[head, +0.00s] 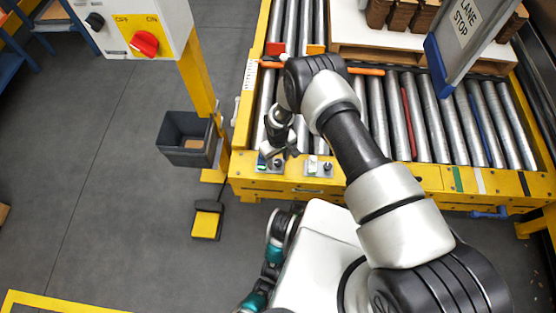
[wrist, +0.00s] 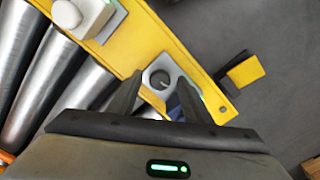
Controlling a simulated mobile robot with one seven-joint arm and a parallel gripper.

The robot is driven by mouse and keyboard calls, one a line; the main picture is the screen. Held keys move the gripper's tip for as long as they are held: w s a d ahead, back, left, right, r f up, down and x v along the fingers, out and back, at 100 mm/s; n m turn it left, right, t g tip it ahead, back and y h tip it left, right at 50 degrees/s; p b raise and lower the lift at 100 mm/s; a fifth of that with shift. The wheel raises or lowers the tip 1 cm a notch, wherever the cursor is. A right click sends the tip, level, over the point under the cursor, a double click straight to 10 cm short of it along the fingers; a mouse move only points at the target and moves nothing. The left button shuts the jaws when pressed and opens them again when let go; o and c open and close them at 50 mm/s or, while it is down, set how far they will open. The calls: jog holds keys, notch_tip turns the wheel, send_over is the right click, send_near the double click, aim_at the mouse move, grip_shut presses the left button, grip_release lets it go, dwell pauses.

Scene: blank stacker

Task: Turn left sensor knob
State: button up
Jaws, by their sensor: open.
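The left sensor unit (head: 262,162) is on the yellow front rail of the conveyor, partly hidden by my gripper. Its round knob (wrist: 160,79) shows in the wrist view as a dark-centred disc with a pale ring, on a grey plate. My gripper (head: 280,154) is over this unit. In the wrist view its two dark fingers (wrist: 160,92) are apart and empty. The knob appears between and just beyond the fingertips; I cannot tell whether they touch it. A blue part and a small green light show between the fingers.
A second sensor unit (head: 318,167) with a white block (wrist: 88,14) is to the right on the rail. Metal rollers (head: 420,118) lie behind. A grey bin (head: 184,142), a yellow pedal (head: 205,225) and a red switch (head: 144,43) are at the left.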

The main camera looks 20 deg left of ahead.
jog(key=c, duration=1.1)
jog(key=shift+o, duration=0.2)
